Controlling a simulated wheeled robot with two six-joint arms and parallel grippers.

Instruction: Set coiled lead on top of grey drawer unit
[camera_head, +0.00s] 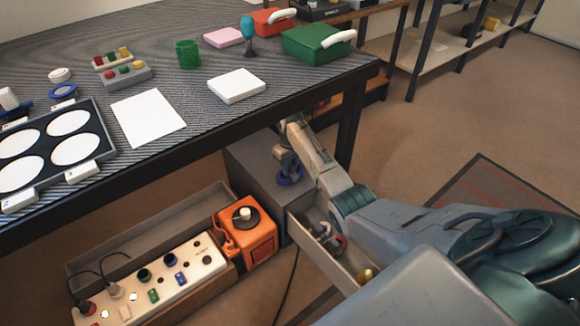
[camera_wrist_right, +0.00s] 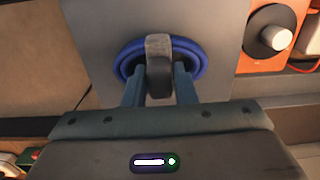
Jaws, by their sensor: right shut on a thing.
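The coiled lead (camera_head: 290,180) is a blue ring of cable; it also shows in the right wrist view (camera_wrist_right: 197,62), with a grey piece across its middle. My right gripper (camera_wrist_right: 160,82) is shut on this grey piece, one finger on each side. The grey drawer unit (camera_head: 250,158) stands under the table's edge, with its drawer pulled out at the front. Its flat grey top (camera_wrist_right: 100,25) lies beneath the coil in the right wrist view. I cannot tell whether the coil touches it. My left gripper is not in view.
The open drawer (camera_head: 325,262) holds several small items. An orange device (camera_head: 245,235) with a black dial stands left of the unit, beside a white panel (camera_head: 165,277) with sockets. The table edge (camera_head: 200,127) overhangs the unit's back. A dark cable (camera_head: 288,285) lies on the floor.

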